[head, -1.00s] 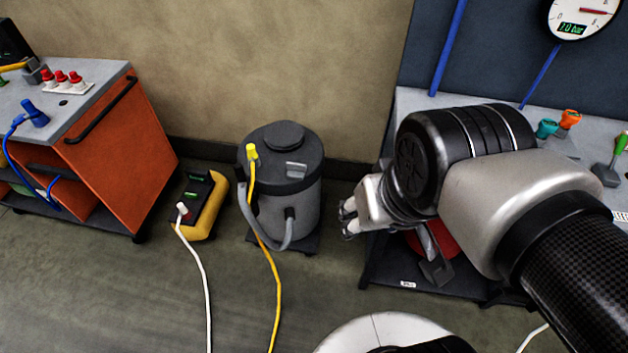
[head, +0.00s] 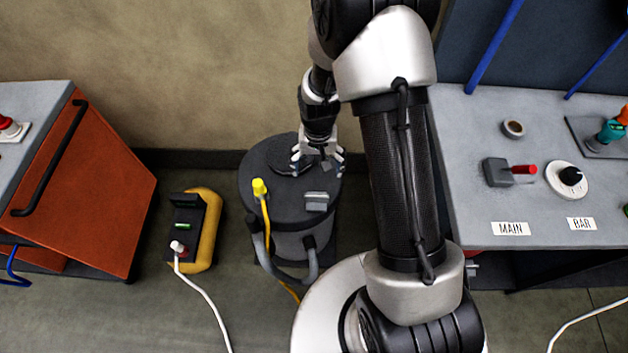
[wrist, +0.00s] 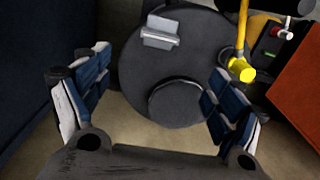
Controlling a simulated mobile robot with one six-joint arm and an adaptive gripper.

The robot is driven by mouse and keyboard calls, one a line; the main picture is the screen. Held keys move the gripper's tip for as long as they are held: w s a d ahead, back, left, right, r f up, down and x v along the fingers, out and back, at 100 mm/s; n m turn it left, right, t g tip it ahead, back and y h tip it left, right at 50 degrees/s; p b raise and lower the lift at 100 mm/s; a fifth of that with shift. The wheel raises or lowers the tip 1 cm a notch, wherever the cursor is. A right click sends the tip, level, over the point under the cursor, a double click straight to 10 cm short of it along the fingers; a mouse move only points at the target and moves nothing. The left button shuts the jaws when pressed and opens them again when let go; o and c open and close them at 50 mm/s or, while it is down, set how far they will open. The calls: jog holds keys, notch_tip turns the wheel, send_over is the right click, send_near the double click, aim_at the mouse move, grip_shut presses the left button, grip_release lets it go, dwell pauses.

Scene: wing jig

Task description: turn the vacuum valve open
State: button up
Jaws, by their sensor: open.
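I cannot identify a vacuum valve by any label in these views. On the grey bench top (head: 470,130) at right, a red-handled lever valve (head: 522,170) sits behind a MAIN label (head: 510,229), its handle pointing right. My gripper (head: 318,162) is open and empty, pointing down above the dark lid of the grey drum vacuum (head: 263,165), left of the bench. In the wrist view, the drum lid (wrist: 140,75) with its round raised cap (wrist: 187,102) shows beyond the spread fingers (wrist: 160,92). Whether the fingers touch it I cannot tell.
A black knob on a white dial (head: 570,177) is by the BAR label (head: 580,224). Teal and orange fittings (head: 610,130) stand at the right edge. A yellow box (head: 205,235) with cable and an orange cabinet (head: 100,190) are left. Yellow plug (head: 260,187) on the drum.

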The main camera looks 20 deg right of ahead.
aim_at(317, 196)
notch_tip(317, 196, down, 18)
jog(key=b, duration=0.5)
jog(key=shift+w, duration=0.1)
jog(key=c, duration=1)
jog(key=shift+c, duration=0.2)
